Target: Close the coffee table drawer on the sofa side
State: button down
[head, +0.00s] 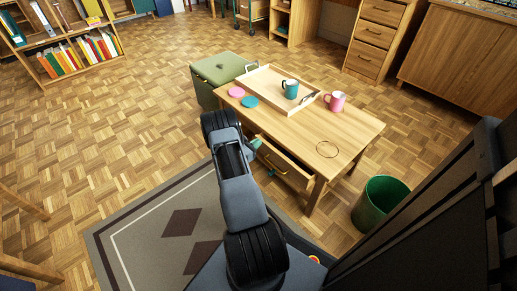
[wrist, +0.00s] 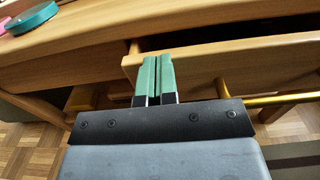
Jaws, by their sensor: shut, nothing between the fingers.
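The wooden coffee table (head: 306,132) stands in the middle of the head view, its near long side towards me. Its drawer (head: 292,172) is partly pulled out on that side. In the wrist view the drawer front (wrist: 250,68) stands out from under the tabletop (wrist: 200,18), with a dark gap behind its upper edge. A brass bar handle (wrist: 272,100) is on the front. My gripper (wrist: 157,58) has its green fingers shut together and empty, at the left end of the drawer front; I cannot tell if they touch it. My arm hides part of the table's left side.
A wooden tray (head: 262,98) with a teal mug (head: 290,89), a pink mug (head: 335,102) and pink and teal discs are on the tabletop. A green box (head: 219,70) stands at the table's left, a green bin (head: 381,204) at its right. A grey rug (head: 140,235) lies at lower left.

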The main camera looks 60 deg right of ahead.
jog(key=shift+s+d, duration=0.15)
jog(key=shift+d, duration=0.3)
